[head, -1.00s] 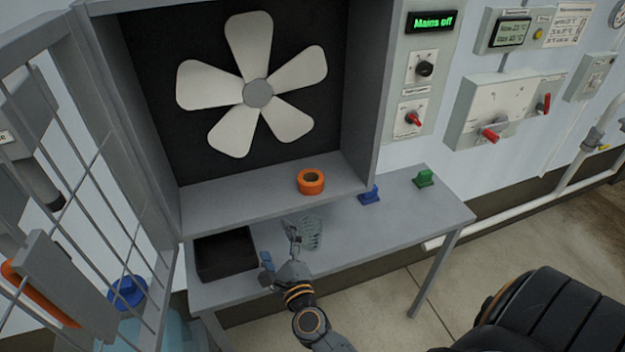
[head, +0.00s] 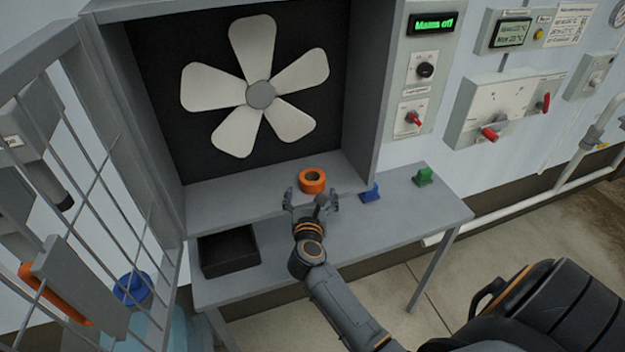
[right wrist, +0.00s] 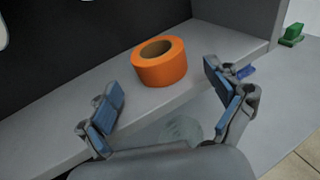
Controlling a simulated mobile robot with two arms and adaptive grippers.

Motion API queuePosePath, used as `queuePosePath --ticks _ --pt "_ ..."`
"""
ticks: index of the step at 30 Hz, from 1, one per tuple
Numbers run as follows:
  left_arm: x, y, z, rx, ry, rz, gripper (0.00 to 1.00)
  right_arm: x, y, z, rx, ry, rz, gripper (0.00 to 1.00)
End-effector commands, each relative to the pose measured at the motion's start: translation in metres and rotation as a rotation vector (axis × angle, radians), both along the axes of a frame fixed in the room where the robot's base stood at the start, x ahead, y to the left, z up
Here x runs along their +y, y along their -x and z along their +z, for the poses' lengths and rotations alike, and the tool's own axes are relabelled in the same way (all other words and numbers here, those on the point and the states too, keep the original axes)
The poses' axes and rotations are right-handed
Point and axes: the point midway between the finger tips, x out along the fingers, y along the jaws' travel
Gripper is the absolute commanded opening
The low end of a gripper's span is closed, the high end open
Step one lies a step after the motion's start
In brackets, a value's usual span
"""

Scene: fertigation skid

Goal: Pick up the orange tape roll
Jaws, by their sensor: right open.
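The orange tape roll (head: 312,181) lies flat on the grey floor of the fan cabinet (head: 240,204), near its front edge. It also shows in the right wrist view (right wrist: 159,64), hole facing up. My right gripper (head: 312,195) is open just in front of the roll. In the right wrist view its two blue-padded fingers (right wrist: 168,98) stand wide apart, with the roll beyond and between them, not touched. My left gripper is not in view.
A black tray (head: 229,252) stands on the table (head: 400,213) at left. A blue item (head: 370,193) and a green item (head: 423,176) sit at right. The fan (head: 260,94) is behind the roll. The barred door (head: 85,190) stands open at left. A clear coil-like item (right wrist: 180,130) lies below the shelf edge.

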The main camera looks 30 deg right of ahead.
Motion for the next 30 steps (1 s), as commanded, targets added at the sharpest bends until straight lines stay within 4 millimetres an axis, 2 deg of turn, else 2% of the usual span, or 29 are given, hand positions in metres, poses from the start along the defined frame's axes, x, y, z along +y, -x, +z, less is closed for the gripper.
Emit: queuePosePath --ticks 7,12,22,23,30 --pt "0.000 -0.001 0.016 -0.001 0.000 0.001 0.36 -0.017 -0.022 0.006 0.001 0.005 0.001 0.91" --pt "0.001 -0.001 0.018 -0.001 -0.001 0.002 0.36 -0.028 -0.038 0.000 0.001 0.003 0.002 0.91" --pt "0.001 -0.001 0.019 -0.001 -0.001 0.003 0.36 -0.032 -0.043 -0.002 0.000 0.001 0.001 0.91" --pt "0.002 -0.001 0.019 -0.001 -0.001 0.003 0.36 -0.032 -0.042 -0.002 0.000 0.001 0.001 0.87" --pt "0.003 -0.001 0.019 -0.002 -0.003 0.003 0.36 -0.032 -0.042 -0.002 0.000 0.001 0.001 0.38"
